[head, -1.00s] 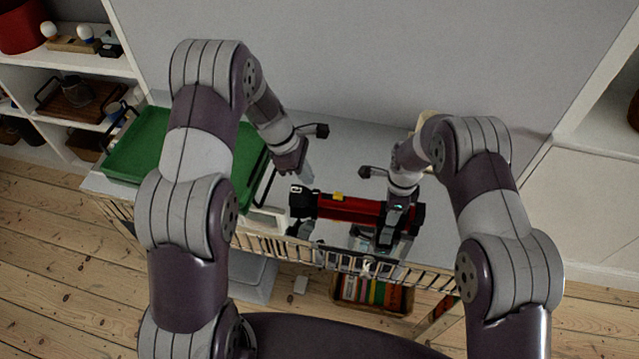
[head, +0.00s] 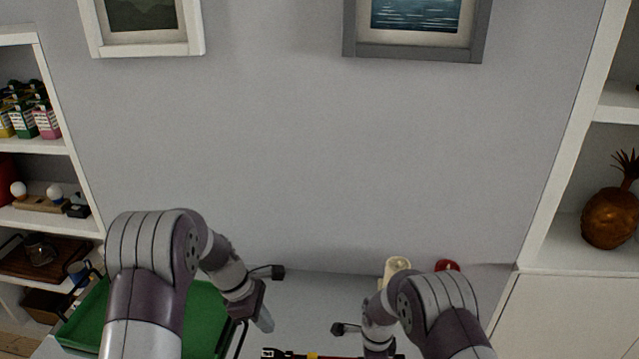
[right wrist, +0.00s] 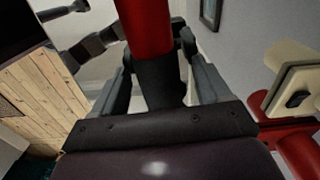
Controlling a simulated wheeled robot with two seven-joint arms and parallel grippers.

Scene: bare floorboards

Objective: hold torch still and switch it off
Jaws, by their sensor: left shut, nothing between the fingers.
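The torch (head: 300,355) is red and black. The right fingers are below the frame in the head view. My left gripper (head: 265,320) is shut and empty, just above and left of the torch's left end, apart from it. The torch's switch cannot be made out.
A green tray (head: 207,305) lies left of my left gripper. A cream object (head: 397,266) and a red object (head: 447,265) stand behind my right arm, near the wall. Shelves (head: 30,215) flank both sides.

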